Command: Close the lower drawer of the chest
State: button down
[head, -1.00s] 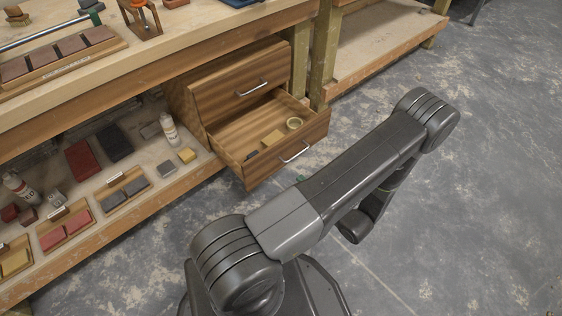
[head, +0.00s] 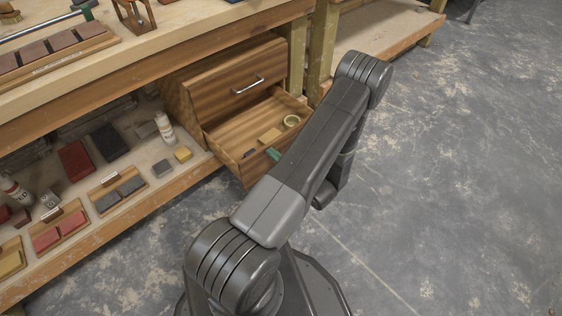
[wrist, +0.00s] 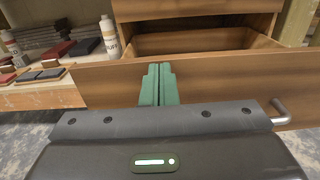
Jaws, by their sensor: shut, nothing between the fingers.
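The wooden chest (head: 238,83) stands on the lower shelf under the bench, with its upper drawer shut. The lower drawer (head: 234,139) is pulled out and holds a yellowish block, a small round roll and a dark item. In the wrist view the lower drawer's front (wrist: 220,87) spans the picture close ahead, with its metal handle (wrist: 281,112) at the right. My gripper (wrist: 158,72) has its two green fingers shut together and empty, at the drawer front, left of the handle. Whether they touch it I cannot tell.
The lower shelf (head: 110,215) left of the chest holds a white bottle (head: 165,128), sanding blocks and trays. A bench post (head: 322,50) stands right of the chest. The concrete floor (head: 450,180) to the right is clear.

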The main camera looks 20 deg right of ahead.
jog(key=shift+w+a, duration=0.15)
jog(key=shift+w, duration=0.1)
jog(key=b+x, duration=0.4)
jog(key=x, duration=1.6)
jog(key=shift+s, duration=0.15)
